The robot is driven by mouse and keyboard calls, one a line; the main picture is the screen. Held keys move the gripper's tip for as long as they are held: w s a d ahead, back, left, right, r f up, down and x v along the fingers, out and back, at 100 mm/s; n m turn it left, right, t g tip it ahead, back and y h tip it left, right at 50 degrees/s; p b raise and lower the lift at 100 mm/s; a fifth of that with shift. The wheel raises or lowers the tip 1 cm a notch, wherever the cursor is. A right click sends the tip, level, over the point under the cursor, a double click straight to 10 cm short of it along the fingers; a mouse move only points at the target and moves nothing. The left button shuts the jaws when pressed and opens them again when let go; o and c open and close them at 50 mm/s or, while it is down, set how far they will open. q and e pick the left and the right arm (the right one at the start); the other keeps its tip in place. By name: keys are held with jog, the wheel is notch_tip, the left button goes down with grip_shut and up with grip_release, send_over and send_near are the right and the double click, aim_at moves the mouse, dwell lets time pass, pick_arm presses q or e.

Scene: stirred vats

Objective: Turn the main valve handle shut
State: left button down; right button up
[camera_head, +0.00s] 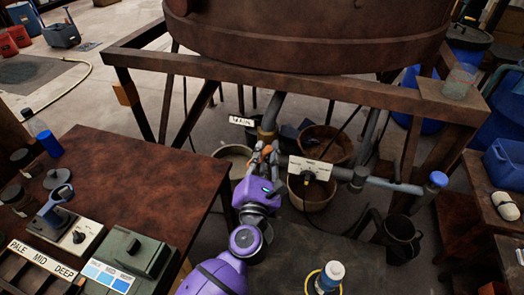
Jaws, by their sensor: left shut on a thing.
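The main valve sits on a pipe under the big rusty vat (310,40), beside a white tag reading MAIN (242,121). A brass-coloured collar (266,134) shows on the pipe above my gripper. My left gripper (264,158), on a purple arm reaching up from the bottom, is shut on the valve handle (267,149). Only small orange parts of the handle show between the grey fingers, so its exact angle is hard to tell. My right gripper is not in view.
A side pipe with a blue cap (438,179) and a white label plate (310,168) lies right of the gripper. Buckets (327,146) stand below the vat. The rusty frame beam (300,82) crosses above. A brown table (130,180) is at left.

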pick_arm(q)
jog(key=m, duration=0.4)
jog(key=shift+d+f+h, duration=0.15)
jog(key=shift+f+h, duration=0.05)
jog(key=shift+h, duration=0.2)
jog(key=m, duration=0.3)
jog(key=m+h, duration=0.1)
jog(key=shift+s+d+f, duration=0.1)
jog(key=shift+d+f, duration=0.05)
jog(key=shift+f, duration=0.1)
jog(key=m, duration=0.1)
jog(key=m+h, duration=0.1)
jog(key=m, duration=0.3)
jog(key=shift+d+f+h, duration=0.1)
jog(key=shift+f+h, duration=0.2)
jog(key=shift+m, duration=0.4)
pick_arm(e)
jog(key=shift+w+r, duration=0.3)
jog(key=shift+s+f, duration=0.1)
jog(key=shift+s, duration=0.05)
pick_arm(q)
jog(key=c, duration=1.7)
grip_release()
jog(key=shift+f, duration=0.1)
jog(key=shift+o, duration=0.2)
jog(key=v, duration=1.2)
jog(key=shift+f, duration=0.2)
